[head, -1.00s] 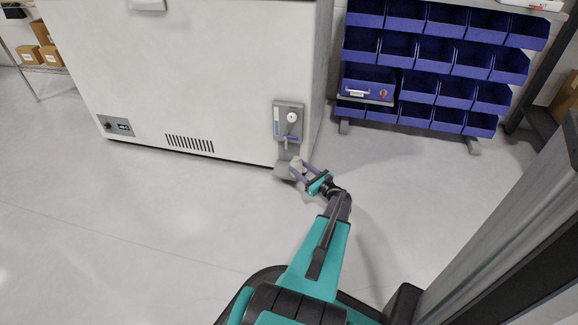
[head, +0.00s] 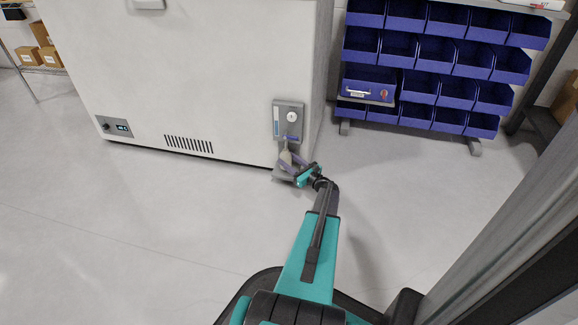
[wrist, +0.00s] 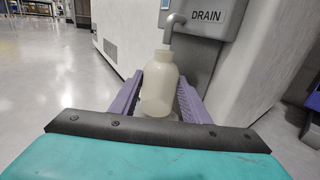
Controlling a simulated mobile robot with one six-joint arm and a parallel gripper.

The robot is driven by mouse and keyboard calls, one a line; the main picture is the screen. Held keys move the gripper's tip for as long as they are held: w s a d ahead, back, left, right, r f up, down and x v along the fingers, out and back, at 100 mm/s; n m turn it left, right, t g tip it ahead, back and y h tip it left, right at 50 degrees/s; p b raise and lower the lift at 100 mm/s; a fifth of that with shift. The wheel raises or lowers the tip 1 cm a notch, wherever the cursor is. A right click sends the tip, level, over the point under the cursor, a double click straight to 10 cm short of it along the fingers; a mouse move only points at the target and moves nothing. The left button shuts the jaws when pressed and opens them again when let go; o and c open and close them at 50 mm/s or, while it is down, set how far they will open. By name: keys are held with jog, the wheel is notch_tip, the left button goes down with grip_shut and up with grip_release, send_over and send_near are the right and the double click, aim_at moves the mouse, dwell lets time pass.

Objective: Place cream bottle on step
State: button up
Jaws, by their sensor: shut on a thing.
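My gripper (head: 290,162) is shut on the cream bottle (wrist: 160,90), with one purple finger on each side of it. The bottle looks upright, and its open neck is close below the tip of the grey spout (wrist: 174,24) in the wrist view. In the head view the bottle (head: 285,158) is small and partly covered by the gripper. The grey step (head: 281,176) juts out at the foot of the wall unit, under the bottle. I cannot tell whether the bottle's base touches the step, as the gripper hides it.
The spout belongs to a grey panel (head: 288,121) marked DRAIN on the corner of a large white chest (head: 200,75). Blue bins (head: 435,60) stand at the back right. The floor left of my arm is clear.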

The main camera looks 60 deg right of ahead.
jog(key=shift+f+b, duration=0.3)
jog(key=shift+f, duration=0.45)
jog(key=shift+f, duration=0.15)
jog(key=o, duration=1)
jog(key=shift+o, duration=0.2)
jog(key=shift+s+r, duration=0.1)
jog(key=shift+r, duration=0.1)
jog(key=shift+s+a+p, duration=0.2)
jog(key=shift+s+p, duration=0.15)
jog(key=shift+s, duration=0.25)
jog(key=p+v, duration=0.3)
jog(key=v, duration=0.7)
jog(key=shift+s, duration=0.35)
jog(key=shift+a+p, duration=0.15)
jog(key=shift+p, duration=0.15)
